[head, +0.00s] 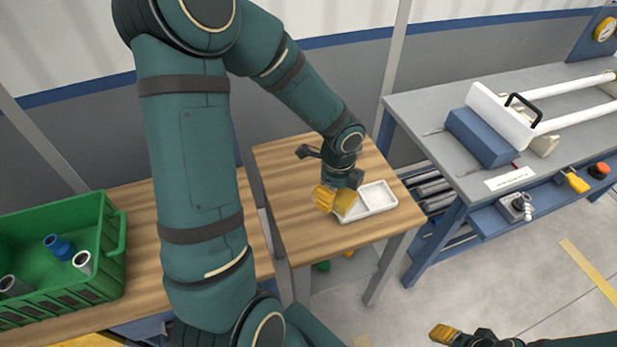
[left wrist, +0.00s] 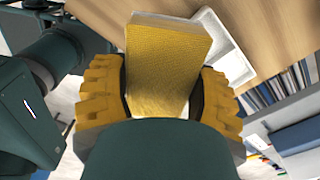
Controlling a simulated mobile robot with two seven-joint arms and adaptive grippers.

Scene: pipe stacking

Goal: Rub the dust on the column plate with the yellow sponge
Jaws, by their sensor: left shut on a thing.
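My left gripper (head: 335,199) is shut on the yellow sponge (head: 346,203) above the wooden side table. In the left wrist view the sponge (left wrist: 165,60) stands out between the two yellow fingers of the gripper (left wrist: 160,92). A white divided tray (head: 372,213) is beside and below the sponge. I cannot tell whether they touch. The tray also shows in the left wrist view (left wrist: 240,73). My right gripper (head: 446,334) is at the bottom edge, mostly cut off. I cannot identify the column plate, and no dust is distinguishable.
A green crate (head: 112,267) with pipe pieces stands on the left table. The wooden side table (head: 290,165) is mostly clear. A grey workbench (head: 425,107) at the right holds a white block with a black handle (head: 497,115), a blue block (head: 480,138) and white pipes (head: 570,88).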

